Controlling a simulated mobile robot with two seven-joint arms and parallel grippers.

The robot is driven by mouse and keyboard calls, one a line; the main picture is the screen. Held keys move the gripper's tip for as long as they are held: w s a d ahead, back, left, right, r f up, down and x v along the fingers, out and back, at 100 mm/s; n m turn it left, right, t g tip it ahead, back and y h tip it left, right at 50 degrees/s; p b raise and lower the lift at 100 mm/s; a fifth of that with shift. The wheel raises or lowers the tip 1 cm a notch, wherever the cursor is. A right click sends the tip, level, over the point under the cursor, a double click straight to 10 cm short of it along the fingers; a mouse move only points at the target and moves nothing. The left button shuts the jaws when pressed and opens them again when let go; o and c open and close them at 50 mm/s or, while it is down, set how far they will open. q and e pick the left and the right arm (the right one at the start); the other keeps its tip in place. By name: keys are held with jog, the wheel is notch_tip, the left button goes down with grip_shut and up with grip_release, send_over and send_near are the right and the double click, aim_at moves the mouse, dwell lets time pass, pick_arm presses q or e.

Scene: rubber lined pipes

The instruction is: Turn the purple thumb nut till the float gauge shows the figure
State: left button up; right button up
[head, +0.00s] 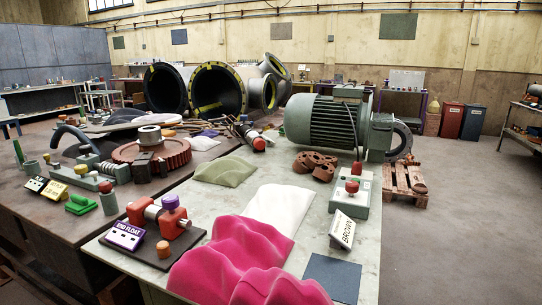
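On the near bench a dark plate (150,250) carries a small rig with red blocks (173,218) and a pale grey roller (152,212). A purplish knob (170,201) sits on top of the right red block and looks like the thumb nut. A purple sign (127,235) reading "END FLOAT" leans at the front left of the plate. An orange-brown knob (163,249) stands at the plate's front right. I cannot make out a gauge reading or figure at this size. Neither of my grippers is in view.
Crumpled pink cloth (235,255) fills the bench front beside the rig. White (281,207) and olive (224,171) cloths lie behind. A lettered placard (342,230), a red-knobbed box (350,195) and a large green motor (335,122) stand to the right. Open floor lies farther right.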

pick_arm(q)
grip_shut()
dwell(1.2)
